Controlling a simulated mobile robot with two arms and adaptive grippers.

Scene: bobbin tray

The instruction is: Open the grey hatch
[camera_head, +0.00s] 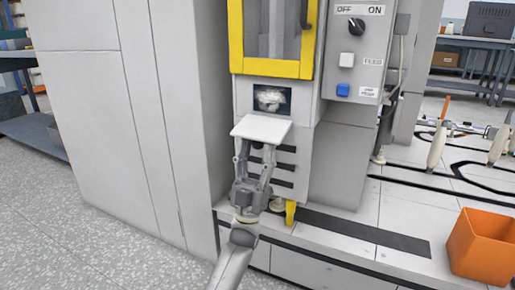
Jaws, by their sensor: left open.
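The grey hatch (262,128) is a light grey flap on the front of the machine, below the yellow-framed door. It stands out from the front like a shelf, tipped down and open. Above it is a dark opening (271,98) with whitish material inside. My left gripper (254,152) is just under the flap, its two fingers pointing up, apart and with nothing between them. The fingertips are close to the flap's underside; I cannot tell whether they touch it. My right gripper is not in view.
A yellow-framed door (235,40) is above the opening. A control box (358,50) with a black knob and buttons is to its right. Dark slots and a yellow part (290,212) are behind and beside my gripper. An orange bin (482,246) stands on the ledge at right.

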